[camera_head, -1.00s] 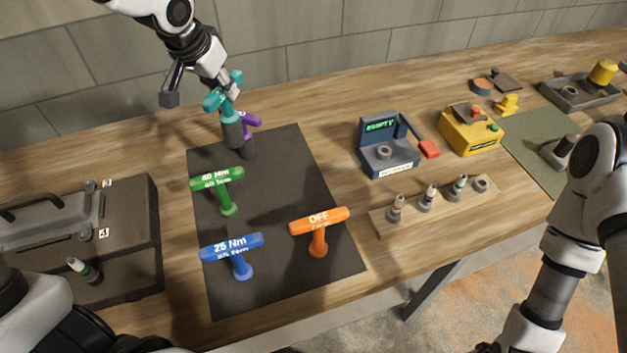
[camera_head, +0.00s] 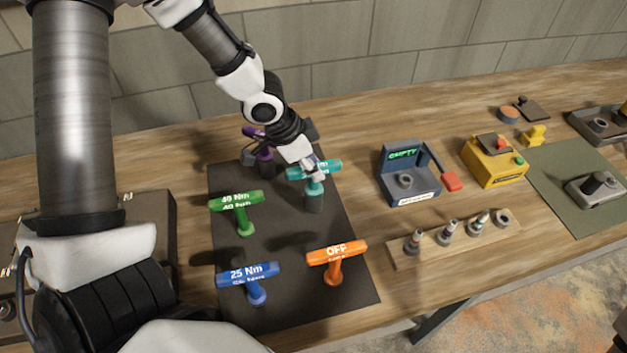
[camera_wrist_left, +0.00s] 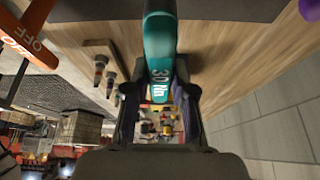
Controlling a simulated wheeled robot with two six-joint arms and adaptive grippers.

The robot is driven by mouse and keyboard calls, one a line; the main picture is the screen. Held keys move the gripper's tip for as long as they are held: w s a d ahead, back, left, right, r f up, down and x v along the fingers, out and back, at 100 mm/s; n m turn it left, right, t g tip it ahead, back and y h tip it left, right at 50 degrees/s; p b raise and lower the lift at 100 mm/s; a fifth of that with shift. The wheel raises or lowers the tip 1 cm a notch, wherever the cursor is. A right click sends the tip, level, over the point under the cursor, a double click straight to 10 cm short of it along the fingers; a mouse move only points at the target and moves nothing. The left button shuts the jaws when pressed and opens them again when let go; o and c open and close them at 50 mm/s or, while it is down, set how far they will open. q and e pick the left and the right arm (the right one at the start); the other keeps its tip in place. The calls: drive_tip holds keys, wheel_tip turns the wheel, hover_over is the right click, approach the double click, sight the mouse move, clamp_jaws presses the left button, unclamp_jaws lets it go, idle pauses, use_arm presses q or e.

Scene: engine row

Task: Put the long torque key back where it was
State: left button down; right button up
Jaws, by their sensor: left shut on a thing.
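My left gripper (camera_head: 312,172) is shut on the handle of a teal T-shaped key (camera_head: 325,167). In the left wrist view the teal handle (camera_wrist_left: 160,50) reads 30 Nm and lies between the fingers. A purple key (camera_head: 265,152) stands at the mat's back left, partly behind the arm. Green (camera_head: 236,202), blue (camera_head: 248,274) and orange OFF (camera_head: 337,254) keys stand on the mat. My right gripper is out of view.
A dark case (camera_head: 150,215) lies left, partly covered by my arm. The mat's middle is clear.

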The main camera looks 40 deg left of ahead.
sight(313, 189)
use_arm(q)
wheel_tip(313, 189, down, 4)
drive_tip(key=b, duration=0.3)
drive_tip(key=shift+s, duration=0.15)
drive_tip(key=shift+r, duration=0.1)
drive_tip(key=c, duration=1)
unclamp_jaws()
